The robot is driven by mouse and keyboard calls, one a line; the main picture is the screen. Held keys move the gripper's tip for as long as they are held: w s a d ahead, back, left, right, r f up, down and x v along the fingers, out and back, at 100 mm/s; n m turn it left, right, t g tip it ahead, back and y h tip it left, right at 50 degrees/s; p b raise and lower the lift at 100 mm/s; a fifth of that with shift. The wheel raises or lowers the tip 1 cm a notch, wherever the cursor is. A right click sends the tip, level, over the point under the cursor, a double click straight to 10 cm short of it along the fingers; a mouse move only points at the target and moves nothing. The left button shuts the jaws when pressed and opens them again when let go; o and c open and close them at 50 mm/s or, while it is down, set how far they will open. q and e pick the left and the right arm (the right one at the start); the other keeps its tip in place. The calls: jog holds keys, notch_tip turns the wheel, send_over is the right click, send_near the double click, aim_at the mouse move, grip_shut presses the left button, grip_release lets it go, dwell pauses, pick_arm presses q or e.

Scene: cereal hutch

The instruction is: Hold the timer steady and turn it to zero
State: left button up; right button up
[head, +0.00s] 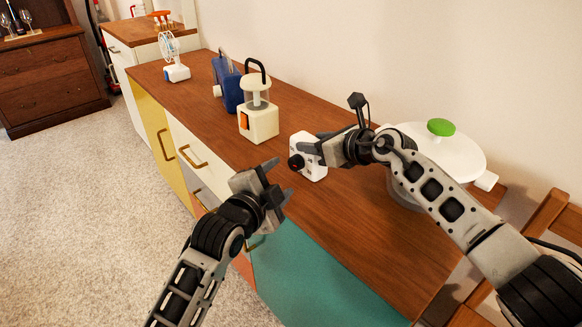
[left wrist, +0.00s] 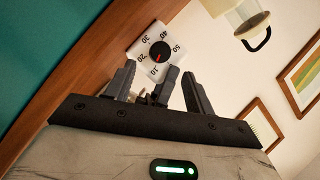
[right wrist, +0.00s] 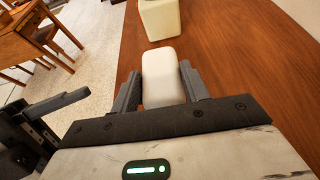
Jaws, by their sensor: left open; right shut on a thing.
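The white timer (head: 315,170) stands on the wooden counter top, with a black dial (head: 296,162) on its front. In the left wrist view the timer (left wrist: 143,46) shows its numbered face and the black dial (left wrist: 161,54) with a red mark. My right gripper (head: 322,147) is shut on the timer's body; in the right wrist view the timer (right wrist: 163,75) sits between its fingers. My left gripper (head: 278,180) is open and empty, facing the dial from the front, a short gap away from it.
A cream appliance with an orange switch (head: 258,122) stands beyond the timer, with a blue appliance (head: 227,85) and a small fan (head: 174,60) farther back. A white pot with a green knob (head: 440,127) is behind my right arm. The counter's front (head: 375,250) is clear.

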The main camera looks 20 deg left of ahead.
aim_at(294, 165)
pick_arm(q)
jog(key=x, duration=0.6)
jog(key=shift+w, duration=0.3)
jog(key=c, duration=1)
